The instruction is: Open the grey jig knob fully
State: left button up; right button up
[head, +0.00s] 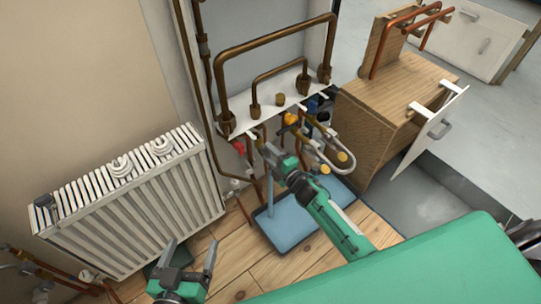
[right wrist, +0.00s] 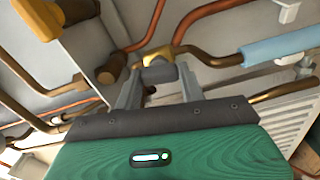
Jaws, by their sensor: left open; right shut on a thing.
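The grey jig knob (right wrist: 161,74) shows in the right wrist view as a short dark grey cylinder beside a brass fitting (right wrist: 160,54). It sits between the two fingers of my right gripper (right wrist: 160,90), which is shut on it. In the head view my right gripper (head: 272,154) reaches in under the pipe board, and the knob is hidden there. How far the knob is turned cannot be told. My left gripper (head: 190,268) is open and empty, low in front of the radiator.
A white radiator (head: 130,205) stands at the left. Copper pipes (head: 275,40) and a white board (head: 265,112) hang above my right gripper. A blue tray (head: 290,222) lies on the wooden floor below. A wooden cabinet (head: 365,140) with an open door stands right.

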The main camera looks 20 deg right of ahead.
pick_arm(q)
jog(key=shift+w+a+r+t, duration=0.2)
jog(key=shift+w+r+t, duration=0.2)
jog(key=shift+r, duration=0.3)
jog(key=shift+w+a+r+t, duration=0.15)
jog(key=shift+w+r+t, duration=0.25)
jog(key=shift+r, duration=0.25)
pick_arm(e)
jog(key=shift+n, duration=1.1)
jog(key=o, duration=1)
jog(key=shift+s, duration=0.25)
pick_arm(q)
jog(key=f+g, duration=0.1)
jog(key=s+f+g+p, duration=0.1)
jog(key=f, duration=0.1)
jog(key=s+f+g, duration=0.1)
jog(key=shift+s+a+f+g+y, duration=0.2)
jog(key=shift+g+y, duration=0.1)
jog(key=shift+y, duration=0.1)
pick_arm(e)
jog(key=v, duration=1.3)
jog(key=shift+s, duration=0.2)
